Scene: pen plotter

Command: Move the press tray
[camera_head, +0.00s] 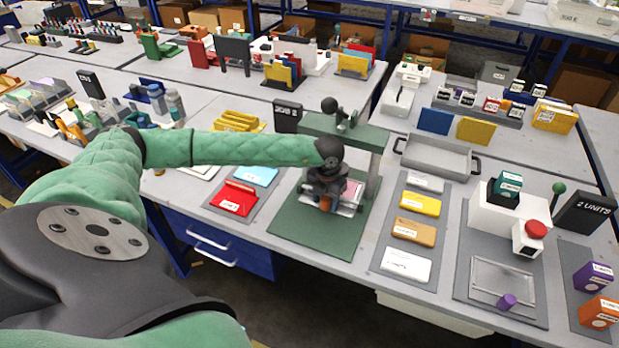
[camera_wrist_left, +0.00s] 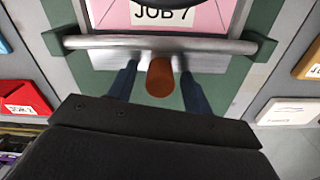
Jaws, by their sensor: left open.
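The press tray (camera_head: 351,197) is a pale plate carrying a pink card on the green press base (camera_head: 294,236), below the press's green top beam (camera_head: 371,137). In the left wrist view, the tray's pink card (camera_wrist_left: 115,14) reads JOB 7. A metal bar (camera_wrist_left: 100,42) crosses in front of the card. A brown knob (camera_wrist_left: 160,77) sticks out toward me; it also shows in the head view (camera_head: 325,204). My left gripper (camera_wrist_left: 158,85) is open, with one finger on each side of the knob and visible gaps. My right gripper is not in view.
Left of the press lie a red tray (camera_head: 236,198) and a blue card (camera_head: 256,176). Right of it is a mat with several coloured blocks (camera_head: 414,232). A grey empty tray (camera_head: 438,158) stands behind them. The machine with a red button (camera_head: 536,229) is farther right.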

